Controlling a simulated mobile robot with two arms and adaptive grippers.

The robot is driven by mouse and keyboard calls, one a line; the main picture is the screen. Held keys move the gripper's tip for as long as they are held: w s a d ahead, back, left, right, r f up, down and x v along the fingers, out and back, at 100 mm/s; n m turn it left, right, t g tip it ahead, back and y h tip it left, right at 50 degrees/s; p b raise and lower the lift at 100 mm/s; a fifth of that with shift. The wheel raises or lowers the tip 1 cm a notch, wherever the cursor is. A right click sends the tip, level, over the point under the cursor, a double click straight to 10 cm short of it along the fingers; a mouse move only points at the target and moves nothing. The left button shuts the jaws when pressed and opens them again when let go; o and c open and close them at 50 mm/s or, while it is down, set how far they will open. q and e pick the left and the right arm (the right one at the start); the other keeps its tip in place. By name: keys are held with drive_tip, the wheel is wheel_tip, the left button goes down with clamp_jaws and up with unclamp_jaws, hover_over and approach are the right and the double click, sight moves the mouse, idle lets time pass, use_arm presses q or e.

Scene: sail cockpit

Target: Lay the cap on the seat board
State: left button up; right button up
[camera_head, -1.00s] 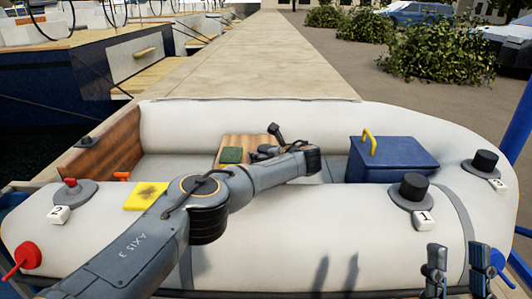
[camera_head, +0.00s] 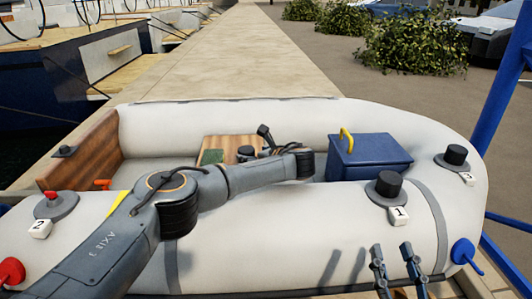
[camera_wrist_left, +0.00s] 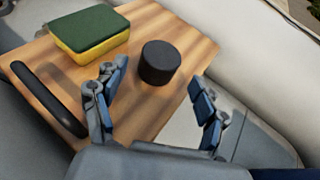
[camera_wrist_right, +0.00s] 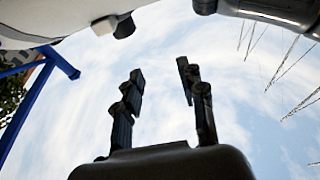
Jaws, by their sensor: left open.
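The cap (camera_wrist_left: 160,62), a short black cylinder, stands upright on the wooden seat board (camera_wrist_left: 180,30) in the left wrist view. My left gripper (camera_wrist_left: 158,82) is open, with its fingers apart and the cap just beyond and between the tips, not gripped. In the head view the seat board (camera_head: 228,143) lies across the inside of the dinghy, and my left gripper (camera_head: 247,153) is over it, partly hidden by its own arm. My right gripper (camera_head: 391,249) is open and empty in front of the near tube; it also shows against the sky in the right wrist view (camera_wrist_right: 158,75).
A green-and-yellow sponge (camera_wrist_left: 90,32) and a black handle (camera_wrist_left: 48,98) are on the board. A blue box (camera_head: 368,160) with a yellow handle stands right.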

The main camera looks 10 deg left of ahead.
use_arm(q)
drive_tip(key=p+v, duration=0.1)
drive_tip(key=v, duration=0.5)
drive_tip(key=shift+r+p, duration=0.1)
drive_tip(key=shift+p, duration=0.3)
drive_tip(key=shift+s+d, duration=0.15)
drive_tip(key=shift+s, duration=0.05)
use_arm(e)
wheel_tip(320, 180, down, 10)
drive_tip(key=d+g+h, duration=0.1)
drive_tip(key=g, duration=0.5)
drive_tip(key=shift+s+d+r+h, duration=0.2)
drive_tip(key=shift+h, duration=0.2)
use_arm(q)
drive_tip(key=shift+r, duration=0.15)
